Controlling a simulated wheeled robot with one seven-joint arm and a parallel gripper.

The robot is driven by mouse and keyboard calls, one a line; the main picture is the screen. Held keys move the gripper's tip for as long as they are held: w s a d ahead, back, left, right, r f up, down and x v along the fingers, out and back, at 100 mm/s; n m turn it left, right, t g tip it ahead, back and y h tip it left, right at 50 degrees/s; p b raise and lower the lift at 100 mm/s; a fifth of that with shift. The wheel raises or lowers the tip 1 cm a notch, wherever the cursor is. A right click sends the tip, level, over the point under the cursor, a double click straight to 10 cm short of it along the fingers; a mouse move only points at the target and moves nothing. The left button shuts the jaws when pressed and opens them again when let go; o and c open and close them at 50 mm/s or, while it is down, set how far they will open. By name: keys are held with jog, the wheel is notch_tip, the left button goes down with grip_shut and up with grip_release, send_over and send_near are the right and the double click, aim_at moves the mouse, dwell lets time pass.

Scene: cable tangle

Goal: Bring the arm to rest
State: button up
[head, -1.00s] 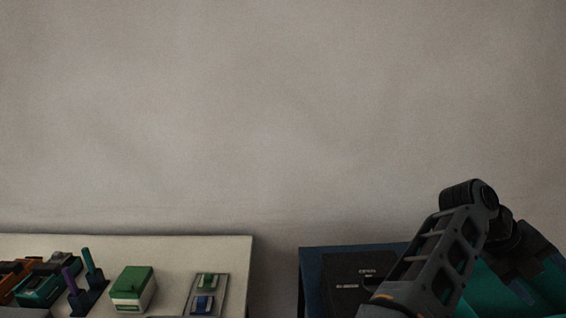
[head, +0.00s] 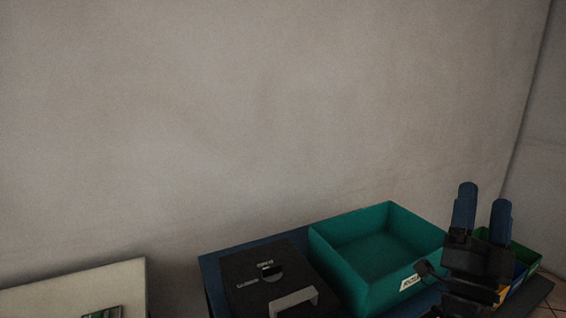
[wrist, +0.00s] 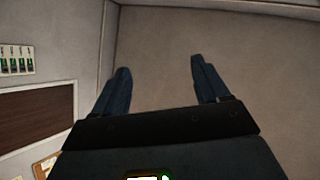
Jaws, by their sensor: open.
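My gripper (head: 484,205) shows at the lower right of the head view, with its two blue fingers pointing up and spread apart. It stands in front of the right end of the blue table and is empty. In the wrist view my gripper (wrist: 160,85) is also open, with nothing between the fingers and bare wall beyond them. The rest of my arm is mostly below the head view's lower edge.
A teal bin (head: 335,250), seemingly empty, and a black case (head: 245,291) stand on the blue table (head: 208,268). Green and yellow bins (head: 524,256) are partly behind my gripper. A pale table (head: 60,290) is at lower left. The wrist view shows a dark board (wrist: 35,115).

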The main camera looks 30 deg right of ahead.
jog(key=s+a+f+n+y, duration=0.9)
jog(key=s+a+y, duration=0.2)
jog(key=s+a, duration=0.1)
jog(key=s+a+f+n+y, duration=0.9)
jog(key=s+a+n+y, duration=0.1)
jog(key=s+a+y, duration=0.2)
jog(key=shift+a+g, duration=0.4)
jog(key=shift+a, duration=0.45)
